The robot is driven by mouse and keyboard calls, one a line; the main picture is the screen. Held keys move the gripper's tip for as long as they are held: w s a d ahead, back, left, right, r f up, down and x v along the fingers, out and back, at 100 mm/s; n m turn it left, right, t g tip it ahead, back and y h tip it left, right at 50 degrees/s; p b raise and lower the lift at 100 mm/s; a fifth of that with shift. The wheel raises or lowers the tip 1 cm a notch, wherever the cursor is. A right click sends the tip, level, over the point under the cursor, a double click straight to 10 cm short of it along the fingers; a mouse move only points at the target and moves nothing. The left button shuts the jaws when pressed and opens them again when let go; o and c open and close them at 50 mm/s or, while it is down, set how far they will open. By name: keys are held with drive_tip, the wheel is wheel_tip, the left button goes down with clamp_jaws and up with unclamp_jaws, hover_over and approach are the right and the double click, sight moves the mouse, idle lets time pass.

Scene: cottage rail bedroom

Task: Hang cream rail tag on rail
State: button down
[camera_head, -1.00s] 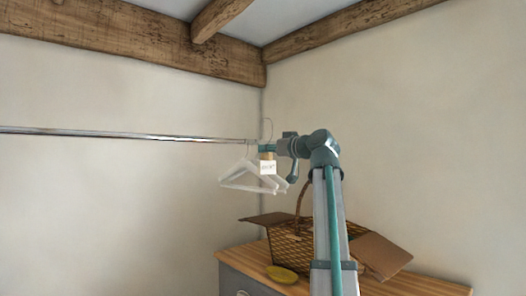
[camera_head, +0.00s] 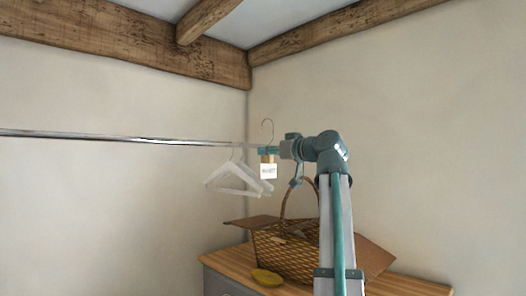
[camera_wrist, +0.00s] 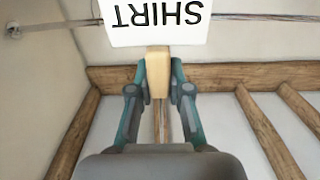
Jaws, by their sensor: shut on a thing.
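The cream rail tag has a white card (camera_head: 268,171) reading SHIRT, a wooden stem and a thin metal hook (camera_head: 267,130) on top. My gripper (camera_head: 269,151) is shut on the stem and holds the tag upright. The metal rail (camera_head: 110,137) runs in from the left. In the head view the hook's curve shows above the rail's line, near its right end. I cannot tell whether they touch.
White hangers (camera_head: 232,178) hang on the rail just left of the tag. Ceiling beams (camera_head: 120,50) run above.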

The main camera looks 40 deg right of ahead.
drive_tip(key=s+p, duration=0.4)
drive_tip(key=s, duration=0.3)
drive_tip(key=shift+s, duration=0.3)
idle(0.4)
